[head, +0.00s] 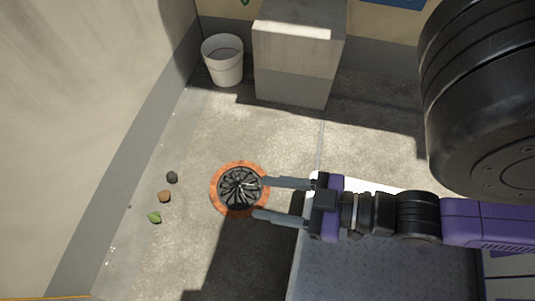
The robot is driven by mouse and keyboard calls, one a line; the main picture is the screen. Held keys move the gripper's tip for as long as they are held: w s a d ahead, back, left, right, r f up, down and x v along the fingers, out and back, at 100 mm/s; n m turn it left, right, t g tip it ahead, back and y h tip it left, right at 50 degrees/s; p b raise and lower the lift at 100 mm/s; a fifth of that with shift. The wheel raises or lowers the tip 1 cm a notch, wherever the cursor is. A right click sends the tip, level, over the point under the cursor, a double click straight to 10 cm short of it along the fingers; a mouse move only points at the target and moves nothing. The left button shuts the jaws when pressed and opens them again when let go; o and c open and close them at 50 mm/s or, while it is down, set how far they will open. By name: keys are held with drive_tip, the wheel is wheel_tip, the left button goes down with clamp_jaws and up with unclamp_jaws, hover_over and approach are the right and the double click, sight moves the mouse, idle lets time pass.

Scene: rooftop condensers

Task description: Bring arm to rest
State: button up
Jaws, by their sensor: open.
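My gripper (262,199) reaches in from the right in the head view, with its two grey fingers apart. The fingertips overlap the right edge of a round, orange-rimmed drain with a dark slatted grate (228,200). Nothing shows between the fingers except the grate's edge and floor. I cannot tell the height of the fingers above the drain. My purple and black arm (480,220) stretches out to the right, over a grey platform.
A white bucket (222,62) and a grey concrete block (292,65) stand at the back. A dark stone (172,177), a brown stone (165,197) and a green leaf (154,217) lie left of the drain. Walls bound the left and back. The floor between drain and block is clear.

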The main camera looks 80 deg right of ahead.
wheel_tip(320, 180, up, 35)
drive_tip(key=p, duration=3.4)
drive_tip(key=shift+p, duration=0.4)
drive_tip(key=shift+f, duration=0.1)
